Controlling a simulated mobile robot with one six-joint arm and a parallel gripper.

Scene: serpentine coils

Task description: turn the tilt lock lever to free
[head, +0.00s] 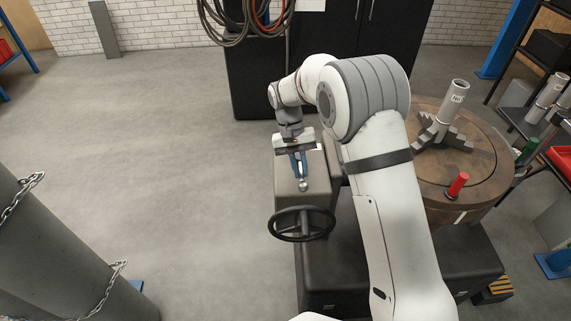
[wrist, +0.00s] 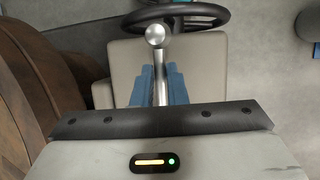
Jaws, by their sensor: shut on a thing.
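The tilt lock lever is a silver rod with a round ball knob (wrist: 156,37). In the head view its knob (head: 303,186) shows on top of the grey housing (head: 318,183). My gripper (head: 299,166) is over this housing with its blue fingers on either side of the lever's rod. In the wrist view the blue fingers of my gripper (wrist: 160,85) close around the rod, below the knob. The lever's base is hidden behind the gripper body. I cannot read any lock or free marking.
A black handwheel (head: 301,223) is on the near side of the housing, close to the knob. A black cabinet stands behind.

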